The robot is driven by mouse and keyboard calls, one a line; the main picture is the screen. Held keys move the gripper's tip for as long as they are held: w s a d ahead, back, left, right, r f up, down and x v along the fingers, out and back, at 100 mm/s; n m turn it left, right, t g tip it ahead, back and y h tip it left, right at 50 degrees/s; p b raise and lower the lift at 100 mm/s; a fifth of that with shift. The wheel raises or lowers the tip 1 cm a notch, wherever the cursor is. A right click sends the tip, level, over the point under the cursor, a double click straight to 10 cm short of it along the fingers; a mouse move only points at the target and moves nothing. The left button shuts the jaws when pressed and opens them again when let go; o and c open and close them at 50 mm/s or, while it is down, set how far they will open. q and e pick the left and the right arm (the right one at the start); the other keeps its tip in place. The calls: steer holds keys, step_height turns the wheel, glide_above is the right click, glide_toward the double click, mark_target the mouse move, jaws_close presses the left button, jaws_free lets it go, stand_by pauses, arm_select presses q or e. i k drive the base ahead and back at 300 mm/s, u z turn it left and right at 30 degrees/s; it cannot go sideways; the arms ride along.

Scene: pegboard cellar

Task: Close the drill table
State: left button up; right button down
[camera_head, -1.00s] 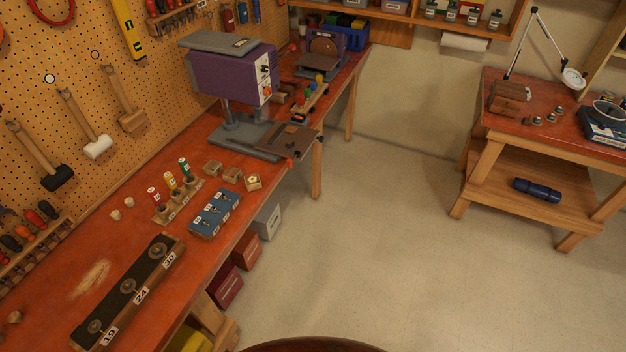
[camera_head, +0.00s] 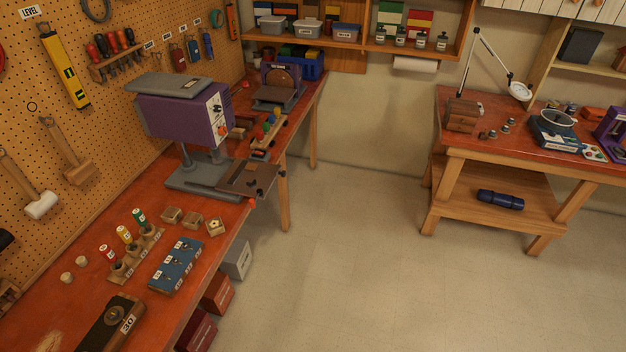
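The purple and grey drill press (camera_head: 185,115) stands on the red workbench (camera_head: 150,200) along the left wall. Its flat brown drill table (camera_head: 250,178) sticks out to the right of the grey base, over the bench's front edge. The drill table looks level and swung out to the side of the press. Neither of my grippers shows in the head view.
A blue block with small parts (camera_head: 175,264), bottles in a wooden rack (camera_head: 132,248) and a dark wooden board (camera_head: 112,320) lie on the near bench. A second table (camera_head: 530,150) stands at right. The floor (camera_head: 330,260) between is clear.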

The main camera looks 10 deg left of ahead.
mark_target(241, 171)
steer(key=z, duration=0.2)
steer(key=i, duration=0.7)
steer(key=u, duration=0.55)
steer(key=i, duration=0.7)
steer(key=u, duration=0.65)
